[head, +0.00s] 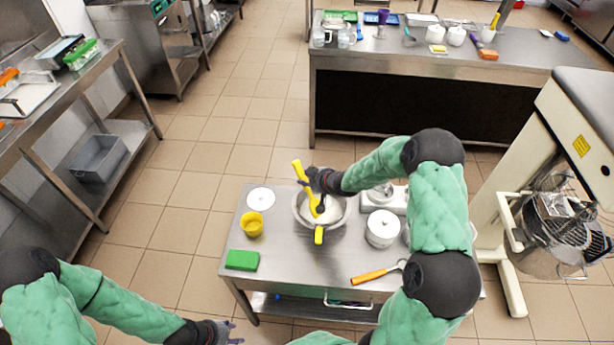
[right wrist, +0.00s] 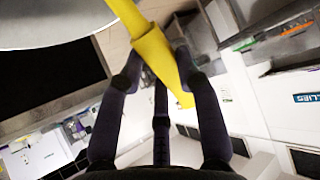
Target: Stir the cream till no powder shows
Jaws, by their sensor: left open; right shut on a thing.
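A metal bowl (head: 340,222) with pale contents stands on the steel table (head: 285,262). My right gripper (head: 318,182) is shut on a yellow stirring tool (head: 300,172), whose lower end reaches into the bowl. The tool is tilted, its top leaning left. In the right wrist view, my right gripper's dark fingers (right wrist: 158,62) close around the yellow tool (right wrist: 148,42), with the bowl's pale edge (right wrist: 40,38) at top left. The cream is partly hidden by hand and tool; I cannot tell whether powder shows. My left gripper (head: 228,332) is open and empty, low, in front of the table's left side.
A yellow cup (head: 252,224), a white lid (head: 261,198) and a green sponge (head: 242,260) are left of the bowl. A white lidded pot (head: 382,230) stands right of it. An orange-handled tool (head: 372,276) lies at the front. A yellow handle (head: 319,236) shows at the bowl's front.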

